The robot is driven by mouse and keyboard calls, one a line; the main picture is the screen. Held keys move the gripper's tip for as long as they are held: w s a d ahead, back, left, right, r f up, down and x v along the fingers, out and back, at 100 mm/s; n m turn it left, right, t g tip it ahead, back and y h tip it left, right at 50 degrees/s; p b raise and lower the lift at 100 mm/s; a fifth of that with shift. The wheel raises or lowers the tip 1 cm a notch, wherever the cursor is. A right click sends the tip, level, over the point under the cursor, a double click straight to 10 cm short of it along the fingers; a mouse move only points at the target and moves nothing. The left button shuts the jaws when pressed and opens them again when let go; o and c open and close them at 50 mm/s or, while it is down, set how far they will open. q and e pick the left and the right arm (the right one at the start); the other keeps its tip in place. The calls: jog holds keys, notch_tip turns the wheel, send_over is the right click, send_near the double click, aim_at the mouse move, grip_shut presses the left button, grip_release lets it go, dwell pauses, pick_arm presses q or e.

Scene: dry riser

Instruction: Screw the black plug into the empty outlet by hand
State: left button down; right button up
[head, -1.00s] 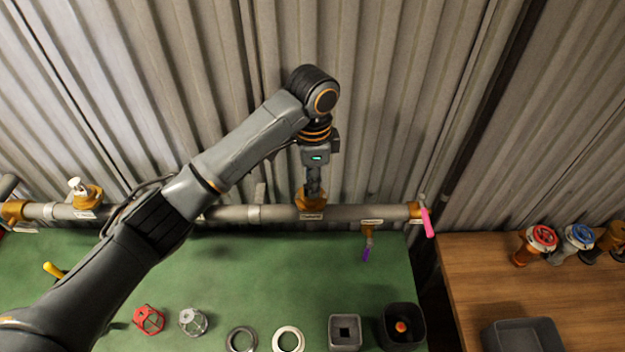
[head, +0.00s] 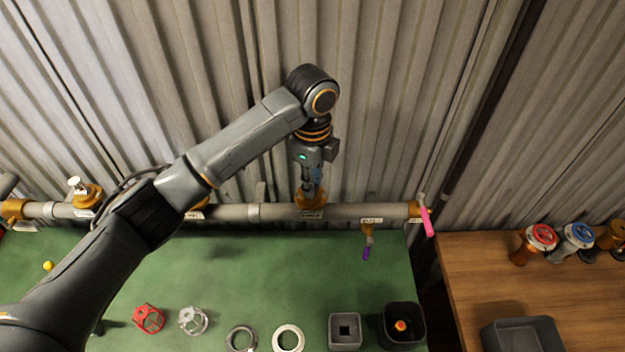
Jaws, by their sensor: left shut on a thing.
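My left gripper (head: 312,182) points down at the brass outlet (head: 311,203) in the middle of the grey pipe (head: 275,212). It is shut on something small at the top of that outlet. The fingers hide most of what they hold, so I cannot make out the black plug or how far it sits in the outlet. My right gripper is not in view.
The pipe has a brass outlet with a white top (head: 88,193) at left, a purple-handled tap (head: 367,243) and a pink lever (head: 426,217) at right. Red (head: 149,318) and grey (head: 193,320) cages, rings and bins line the green bench front. Valves (head: 541,238) stand on the wooden table.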

pick_arm(q)
jog(key=shift+m, duration=0.9)
jog(key=c, duration=1.2)
grip_release()
